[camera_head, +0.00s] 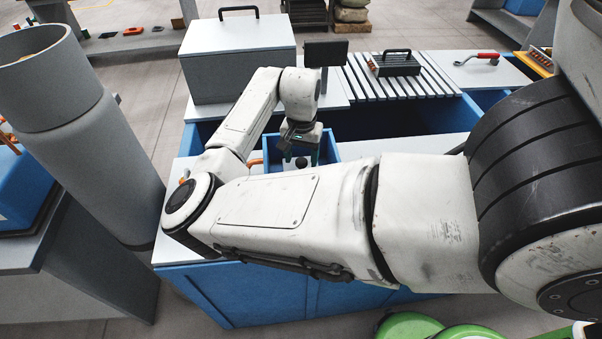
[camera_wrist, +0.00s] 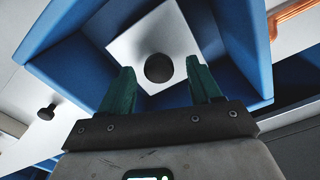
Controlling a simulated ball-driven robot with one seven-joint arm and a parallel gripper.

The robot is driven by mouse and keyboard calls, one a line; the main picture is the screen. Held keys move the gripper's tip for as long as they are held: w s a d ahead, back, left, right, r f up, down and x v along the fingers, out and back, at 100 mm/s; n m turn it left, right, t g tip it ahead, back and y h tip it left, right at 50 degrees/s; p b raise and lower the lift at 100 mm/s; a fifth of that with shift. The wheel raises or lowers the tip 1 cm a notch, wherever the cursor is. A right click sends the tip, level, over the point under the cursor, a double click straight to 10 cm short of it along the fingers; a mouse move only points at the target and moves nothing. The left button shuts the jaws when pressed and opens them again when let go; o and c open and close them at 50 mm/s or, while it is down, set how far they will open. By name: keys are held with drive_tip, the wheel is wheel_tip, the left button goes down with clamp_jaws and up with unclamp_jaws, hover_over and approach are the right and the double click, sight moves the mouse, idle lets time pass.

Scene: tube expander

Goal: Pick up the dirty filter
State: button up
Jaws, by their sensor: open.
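A white square plate (camera_wrist: 142,37) with a round black knob (camera_wrist: 158,68) sits inside a blue open box (camera_wrist: 80,62) in the wrist view. I cannot tell whether this plate is the dirty filter. My gripper (camera_wrist: 157,82) is open, with its two green fingers on either side of the knob, and nothing is seen held. Whether they touch the knob is unclear. In the head view my gripper (camera_head: 300,150) points down into the blue box (camera_head: 328,146), and my forearm hides much of the front of the bench.
A second black knob (camera_wrist: 46,112) stands on a pale surface beside the box. An orange handle (camera_wrist: 290,16) lies close on the other side. A grey lidded case (camera_head: 238,62), a slatted rack (camera_head: 365,80) and a dark handled block (camera_head: 395,65) stand behind.

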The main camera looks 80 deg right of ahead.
drive_tip(key=shift+f, duration=1.3)
drive_tip(key=shift+c, duration=0.4)
clamp_jaws()
